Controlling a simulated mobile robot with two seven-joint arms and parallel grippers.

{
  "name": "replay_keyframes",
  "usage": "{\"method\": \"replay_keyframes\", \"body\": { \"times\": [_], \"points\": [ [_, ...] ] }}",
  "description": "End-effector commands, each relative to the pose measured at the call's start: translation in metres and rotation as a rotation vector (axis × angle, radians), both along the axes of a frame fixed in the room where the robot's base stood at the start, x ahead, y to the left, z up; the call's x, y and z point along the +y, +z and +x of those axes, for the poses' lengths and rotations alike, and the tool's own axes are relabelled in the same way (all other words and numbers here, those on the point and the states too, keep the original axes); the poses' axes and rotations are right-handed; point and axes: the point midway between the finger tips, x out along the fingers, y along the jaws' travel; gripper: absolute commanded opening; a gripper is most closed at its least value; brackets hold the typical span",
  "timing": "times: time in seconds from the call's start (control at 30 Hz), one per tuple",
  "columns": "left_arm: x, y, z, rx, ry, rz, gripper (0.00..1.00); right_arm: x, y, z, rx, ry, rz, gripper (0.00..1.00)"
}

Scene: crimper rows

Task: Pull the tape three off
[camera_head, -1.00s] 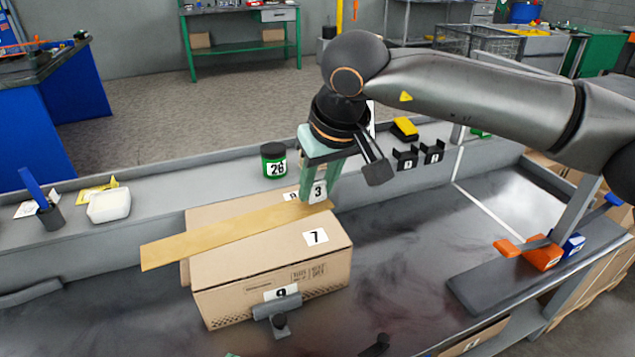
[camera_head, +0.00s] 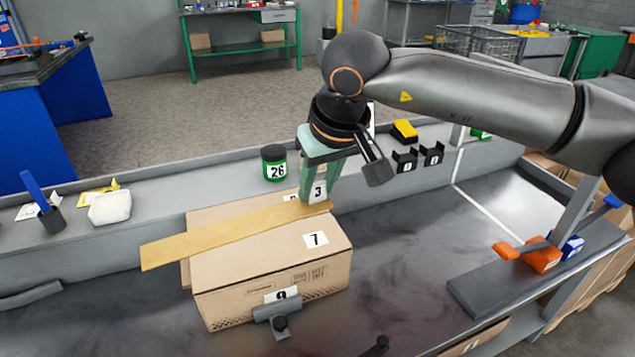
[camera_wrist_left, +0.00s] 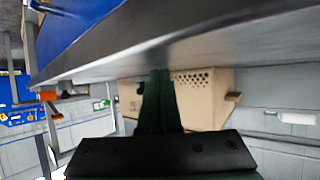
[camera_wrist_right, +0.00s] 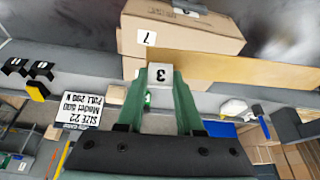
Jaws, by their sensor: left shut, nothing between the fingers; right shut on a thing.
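Tape three is a long flat tan strip (camera_head: 220,234) with a white tab marked 3 (camera_head: 318,191) at its right end. It lies slanted across the top of a cardboard box (camera_head: 270,308), its left end jutting past the box. My right gripper (camera_head: 320,184) is shut on the tab, fingers pointing down over the box's back right corner. In the right wrist view the tab (camera_wrist_right: 160,73) sits between the fingertips, and the strip (camera_wrist_right: 250,76) runs off to the right. My left gripper (camera_wrist_left: 160,78) is shut and empty, seen in the left wrist view only.
The box top bears a label 7 (camera_head: 316,239); a grey cylinder fitting (camera_head: 278,307) is at its front beside label 9. Along the back ledge stand a green can 26 (camera_head: 274,162), a white block (camera_head: 110,207) and black brackets (camera_head: 405,160).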

Motion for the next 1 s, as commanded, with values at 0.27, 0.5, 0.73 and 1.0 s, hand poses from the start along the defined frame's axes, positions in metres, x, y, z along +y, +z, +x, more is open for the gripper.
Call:
{"method": "replay_keyframes", "body": {
  "times": [0.27, 0.5, 0.73, 1.0],
  "points": [
    [-0.0006, -0.0016, -0.0015, 0.022, 0.004, -0.007, 0.0, 0.0001, 0.0024, -0.0001, 0.0, 0.0, 0.0, 0.0],
    [-0.0009, -0.0026, -0.0026, 0.039, 0.006, -0.012, 0.0, 0.0001, 0.0041, 0.0, 0.0, 0.0, 0.0, 0.0],
    [-0.0014, -0.0034, -0.0031, 0.054, 0.008, -0.015, 0.0, 0.0001, 0.0058, -0.0001, 0.0, 0.0, 0.0, 0.0],
    [-0.0017, -0.0044, -0.0035, 0.074, 0.011, -0.017, 0.0, 0.0001, 0.0078, 0.0, 0.0, 0.0, 0.0, 0.0]
  ]
}}
